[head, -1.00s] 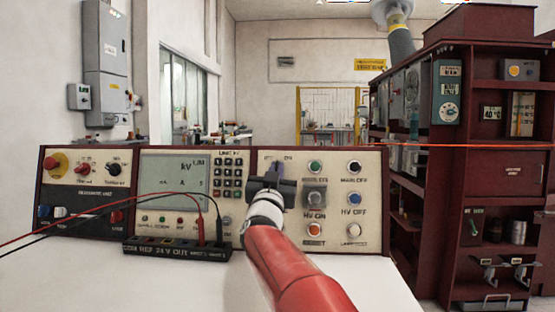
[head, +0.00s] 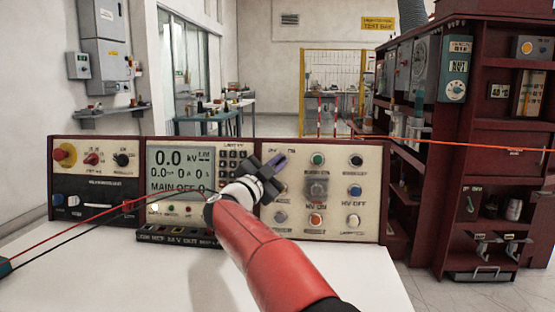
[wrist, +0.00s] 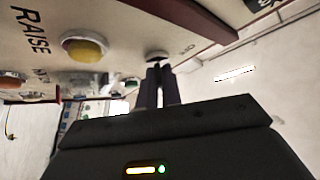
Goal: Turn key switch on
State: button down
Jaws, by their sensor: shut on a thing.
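The key switch (head: 281,160) is at the upper left of the right-hand cream panel, with a bluish-purple part showing beside the fingers. The console's display (head: 180,171) is lit and reads 0.0 kV and MAIN OFF.
Several round buttons sit right of the key switch, including a green one (head: 318,159) and a blue one (head: 354,190). Red and black leads (head: 95,211) cross the white tabletop (head: 120,270) at left. A dark red cabinet (head: 480,170) stands at right.

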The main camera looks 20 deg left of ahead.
dwell(0.5)
jog(key=c, duration=1.6)
grip_release()
jog(key=b+v, duration=0.1)
jog(key=v, duration=0.6)
jog(key=shift+s+a+f+b, duration=0.1)
jog(key=shift+s+a+b, duration=0.1)
jog(key=shift+s+b, duration=0.15)
